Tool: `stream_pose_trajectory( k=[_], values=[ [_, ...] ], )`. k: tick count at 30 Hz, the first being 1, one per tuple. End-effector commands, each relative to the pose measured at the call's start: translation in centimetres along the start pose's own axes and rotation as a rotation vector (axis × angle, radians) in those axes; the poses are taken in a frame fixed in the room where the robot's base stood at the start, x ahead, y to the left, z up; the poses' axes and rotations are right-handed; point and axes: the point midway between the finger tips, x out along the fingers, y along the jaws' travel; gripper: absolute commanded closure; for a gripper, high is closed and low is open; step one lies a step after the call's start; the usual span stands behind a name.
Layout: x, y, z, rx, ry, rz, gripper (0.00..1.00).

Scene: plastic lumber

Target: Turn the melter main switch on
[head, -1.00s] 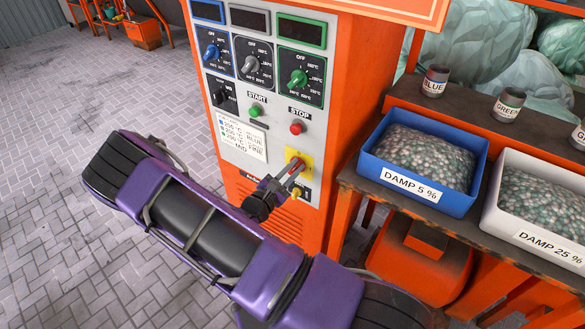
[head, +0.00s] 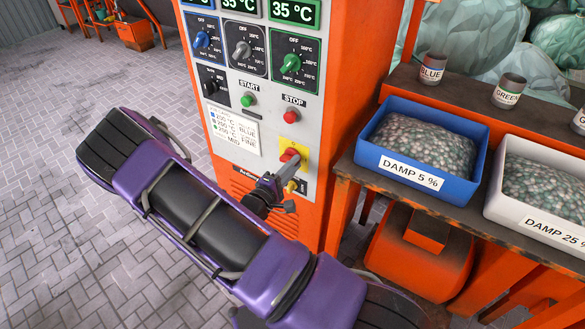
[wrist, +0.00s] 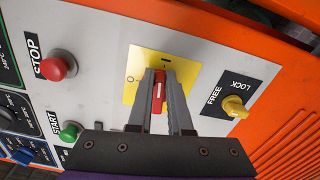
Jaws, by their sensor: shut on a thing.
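The melter main switch is a red handle (wrist: 158,92) on a yellow plate (wrist: 133,90). In the wrist view my gripper (wrist: 164,84) is shut on this handle, one finger on each side. The handle's white line points toward the "I" mark, and the "O" mark is to the left. In the head view the red handle (head: 289,155) shows at the lower right of the melter panel (head: 262,125), partly covered by my fingers. The temperature displays (head: 294,11) at the top are lit and read 35 °C.
A yellow FREE/LOCK knob (wrist: 235,106) is close to the right of the switch. Green START (wrist: 71,131) and red STOP (wrist: 57,66) buttons are to the left. The bench (head: 400,194) with a blue DAMP 5 % bin (head: 478,178) stands right of the melter.

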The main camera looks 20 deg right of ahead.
Motion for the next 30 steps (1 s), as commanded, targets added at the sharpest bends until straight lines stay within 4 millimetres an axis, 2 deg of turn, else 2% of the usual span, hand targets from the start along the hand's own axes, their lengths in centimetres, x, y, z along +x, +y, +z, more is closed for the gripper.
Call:
stream_pose_trajectory(
  k=[12, 27, 28, 30],
  values=[
    [-0.07, -0.58, -0.13, 0.167, 0.002, -0.003, 1.00],
    [-0.08, -0.55, -0.13, 0.184, 0.002, -0.003, 1.00],
    [-0.08, -0.55, -0.13, 0.184, 0.002, -0.003, 0.81],
    [-0.07, -0.55, -0.13, 0.184, 0.002, -0.003, 0.68]
  ],
)
